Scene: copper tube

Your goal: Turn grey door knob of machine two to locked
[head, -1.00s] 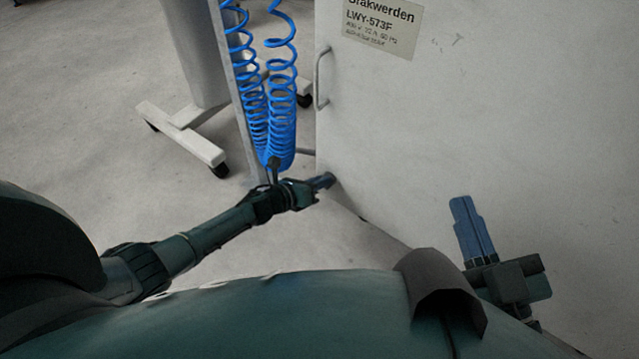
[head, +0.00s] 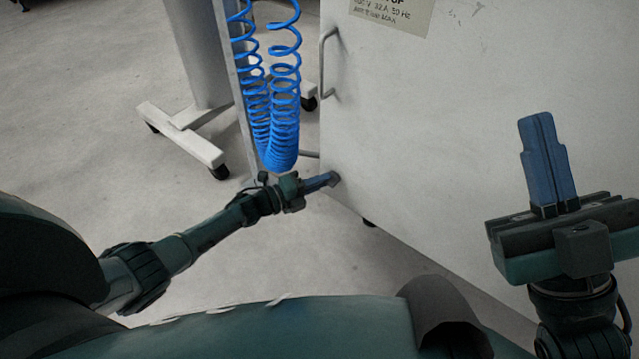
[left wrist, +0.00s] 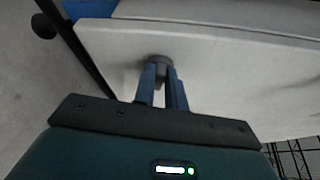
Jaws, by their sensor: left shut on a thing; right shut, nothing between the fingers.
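The grey door knob (left wrist: 158,64) sits on the white face of the machine (head: 480,110). My left gripper (left wrist: 163,80) is shut on the knob, with its two blue fingers at either side of it in the left wrist view. In the head view my left gripper (head: 325,181) reaches the machine's lower left edge, and the knob (head: 335,177) is mostly hidden by the fingertips. Which way the knob is turned cannot be made out. My right gripper (head: 537,120) is shut and empty, fingers pointing up, in front of the machine at the right.
A metal handle (head: 324,65) is on the machine's left edge, and a label (head: 395,14) is at its top. Coiled blue hoses (head: 280,110) hang just left of the machine. A wheeled stand (head: 185,135) stands further left. The floor (head: 70,130) at left is clear.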

